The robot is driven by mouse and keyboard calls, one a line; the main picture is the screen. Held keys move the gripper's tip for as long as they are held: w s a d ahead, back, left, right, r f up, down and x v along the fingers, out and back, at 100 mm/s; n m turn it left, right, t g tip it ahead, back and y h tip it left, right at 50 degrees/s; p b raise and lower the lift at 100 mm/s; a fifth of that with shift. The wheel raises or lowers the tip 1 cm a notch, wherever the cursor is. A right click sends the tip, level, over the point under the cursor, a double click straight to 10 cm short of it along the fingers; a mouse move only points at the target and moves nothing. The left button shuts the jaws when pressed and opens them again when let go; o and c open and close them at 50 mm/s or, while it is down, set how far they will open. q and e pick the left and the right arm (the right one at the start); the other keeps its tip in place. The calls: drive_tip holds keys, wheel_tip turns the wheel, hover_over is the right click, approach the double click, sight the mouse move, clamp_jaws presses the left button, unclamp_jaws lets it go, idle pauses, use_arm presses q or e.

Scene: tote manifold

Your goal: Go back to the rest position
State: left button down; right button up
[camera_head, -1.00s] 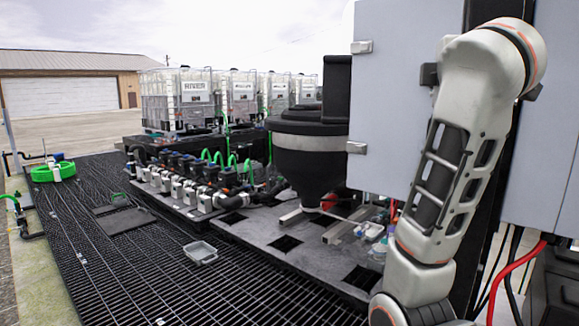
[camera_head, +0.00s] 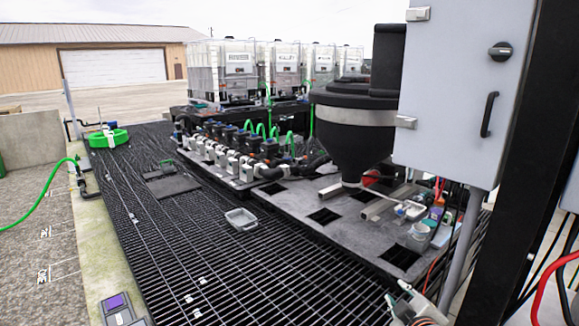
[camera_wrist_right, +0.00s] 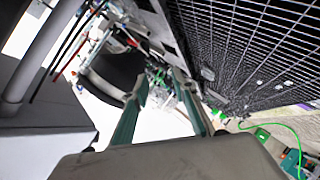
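My right gripper (camera_head: 404,297) shows only partly at the bottom edge of the head view, low in front of the grey skid. In the right wrist view its two teal fingers (camera_wrist_right: 160,85) stand apart with nothing held between them. The gripper is open and empty. My left gripper is not clearly seen in either view.
A grey cabinet (camera_head: 460,90) with a handle stands close on the right beside a dark post (camera_head: 525,170). A black hopper (camera_head: 352,130) stands on the skid (camera_head: 330,237), near a row of valves. A clear tray (camera_head: 241,219) lies on the open black grating (camera_head: 200,255).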

drive_tip(key=s+a+f+m+g+y, duration=0.1)
drive_tip(key=s+a+f+m, duration=0.1)
drive_tip(key=s+f, duration=1.1)
drive_tip(key=s+a+f+m+g+y, duration=0.2)
drive_tip(key=s+a+f+m, duration=0.1)
drive_tip(key=s+f, duration=1)
drive_tip(key=s, duration=0.3)
drive_tip(key=shift+s+a, duration=0.25)
drive_tip(key=shift+s, duration=0.15)
drive_tip(key=shift+d, duration=0.1)
